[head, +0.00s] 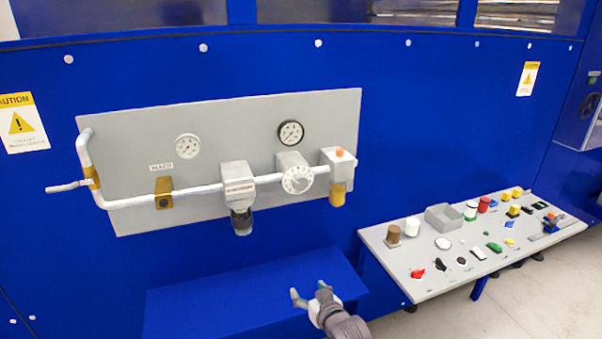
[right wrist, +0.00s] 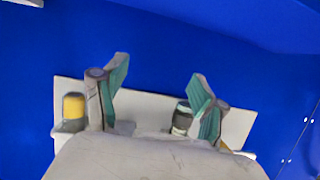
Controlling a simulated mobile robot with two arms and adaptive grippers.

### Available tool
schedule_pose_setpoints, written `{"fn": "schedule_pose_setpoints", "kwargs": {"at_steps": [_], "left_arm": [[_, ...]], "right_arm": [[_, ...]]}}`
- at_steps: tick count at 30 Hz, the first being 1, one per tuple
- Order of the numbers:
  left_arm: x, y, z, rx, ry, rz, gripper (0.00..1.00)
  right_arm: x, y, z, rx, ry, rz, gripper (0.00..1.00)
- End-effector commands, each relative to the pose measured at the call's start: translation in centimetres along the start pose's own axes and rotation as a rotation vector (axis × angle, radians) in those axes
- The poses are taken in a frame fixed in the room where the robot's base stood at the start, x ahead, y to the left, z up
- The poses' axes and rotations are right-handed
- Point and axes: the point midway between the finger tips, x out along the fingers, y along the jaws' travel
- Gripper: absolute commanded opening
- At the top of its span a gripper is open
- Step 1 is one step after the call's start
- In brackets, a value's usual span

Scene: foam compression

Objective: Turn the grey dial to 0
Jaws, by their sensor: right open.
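The grey dial (head: 297,180) is a round, pale knob with marks around its edge. It sits on a grey block on the pipe line of the grey wall panel (head: 130,140); its reading is too small to tell. My right gripper (head: 309,289) is open and empty, below the dial and apart from it, over the blue ledge. In the right wrist view my open right gripper (right wrist: 158,78) has both fingers apart with nothing between them. Part of the panel (right wrist: 240,125) shows behind the fingers there; the dial cannot be made out. My left gripper is not in view.
Two gauges (head: 291,133) sit above the pipe. A filter with a dark bowl (head: 241,220) hangs left of the dial, and a unit with a yellow bowl (head: 338,195) right of it. A blue ledge (head: 220,300) juts out below. A button console (head: 430,282) stands at the right.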

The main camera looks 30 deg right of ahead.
Motion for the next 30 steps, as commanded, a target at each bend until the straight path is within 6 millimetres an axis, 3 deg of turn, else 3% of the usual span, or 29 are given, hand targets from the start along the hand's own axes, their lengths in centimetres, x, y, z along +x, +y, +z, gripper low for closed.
{"fn": "schedule_pose_setpoints", "kwargs": {"at_steps": [1, 3, 6, 9, 13, 17, 30], "left_arm": [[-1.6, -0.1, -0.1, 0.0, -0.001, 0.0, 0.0], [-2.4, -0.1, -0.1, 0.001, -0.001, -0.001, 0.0], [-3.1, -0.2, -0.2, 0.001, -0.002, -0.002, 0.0], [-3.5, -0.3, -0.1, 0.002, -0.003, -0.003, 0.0], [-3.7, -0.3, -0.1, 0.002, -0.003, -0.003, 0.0], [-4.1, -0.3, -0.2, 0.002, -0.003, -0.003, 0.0], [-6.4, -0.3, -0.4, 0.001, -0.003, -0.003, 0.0]], "right_arm": [[-1.3, 0.4, -6.1, 0.014, 0.083, 0.007, 0.71], [-2.9, 1.0, -12.0, 0.032, 0.176, 0.014, 0.71], [-5.2, 1.6, -18.1, 0.051, 0.277, 0.02, 0.71], [-6.8, 1.9, -21.4, 0.06, 0.337, 0.023, 0.71], [-7.2, 2.0, -22.9, 0.063, 0.363, 0.024, 0.71], [-5.9, 2.1, -23.5, 0.063, 0.365, 0.024, 0.71], [2.5, 2.4, -26.7, 0.062, 0.363, 0.024, 0.71]]}}
